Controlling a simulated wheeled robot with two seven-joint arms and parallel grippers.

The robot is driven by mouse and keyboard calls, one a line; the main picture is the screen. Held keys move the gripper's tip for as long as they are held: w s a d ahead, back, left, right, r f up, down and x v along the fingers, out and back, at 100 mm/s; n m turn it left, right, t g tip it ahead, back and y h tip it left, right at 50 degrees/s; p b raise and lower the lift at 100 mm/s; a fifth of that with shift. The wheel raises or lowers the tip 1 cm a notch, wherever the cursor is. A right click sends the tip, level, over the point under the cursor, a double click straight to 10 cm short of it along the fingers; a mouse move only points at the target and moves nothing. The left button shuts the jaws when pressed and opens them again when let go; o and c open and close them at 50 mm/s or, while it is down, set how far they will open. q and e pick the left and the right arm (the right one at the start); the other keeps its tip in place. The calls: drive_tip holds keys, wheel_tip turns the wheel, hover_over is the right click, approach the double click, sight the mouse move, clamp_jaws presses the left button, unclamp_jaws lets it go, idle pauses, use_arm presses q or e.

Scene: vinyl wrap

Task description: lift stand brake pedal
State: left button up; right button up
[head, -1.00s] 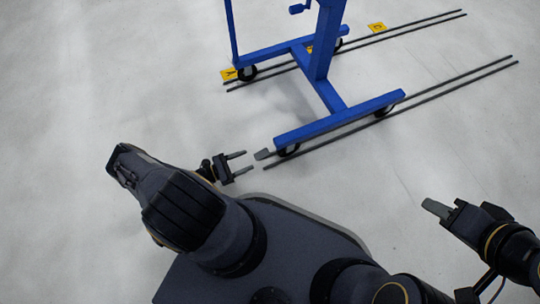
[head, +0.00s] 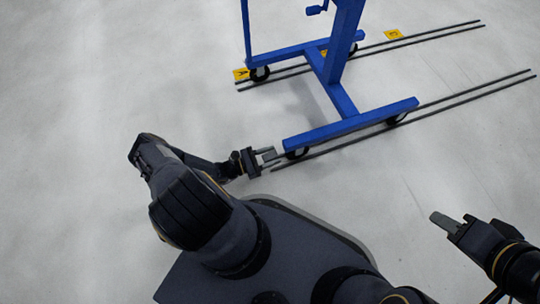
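The blue wheeled stand (head: 345,125) is in the upper middle of the head view. Its brake pedal (head: 269,155) is a small grey tab beside the near-left caster, at the left end of the stand's front bar. My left gripper (head: 270,156) is at the pedal, its fingers apart on either side of it. Whether the fingers touch the pedal is too small to tell. My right gripper (head: 447,222) is at the lower right, away from the stand. It shows almost edge-on, so its finger gap is hidden.
Dark floor rails (head: 460,97) run in pairs under the stand's casters (head: 297,153). Yellow floor markers (head: 393,34) lie by the far rails. A crank handle (head: 317,9) shows at the top. The pale floor to the left is clear.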

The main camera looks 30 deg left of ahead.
use_arm(q)
drive_tip(key=c, duration=0.7)
drive_tip(key=shift+r+p, duration=0.2)
drive_tip(key=shift+p, duration=0.25)
drive_tip(key=r+g+y+p, duration=0.1)
drive_tip(key=g+p, duration=0.1)
drive_tip(key=p, duration=0.2)
drive_tip(key=g+y+p, duration=0.2)
drive_tip(key=p, duration=0.3)
drive_tip(key=shift+r, duration=0.35)
drive_tip(key=shift+g+y+p, duration=0.3)
drive_tip(key=shift+p, duration=0.25)
drive_tip(key=shift+f+p, duration=0.1)
drive_tip(key=shift+p, duration=0.2)
drive_tip(key=shift+s, duration=0.1)
drive_tip(key=o, duration=1)
drive_tip(key=shift+c, duration=0.2)
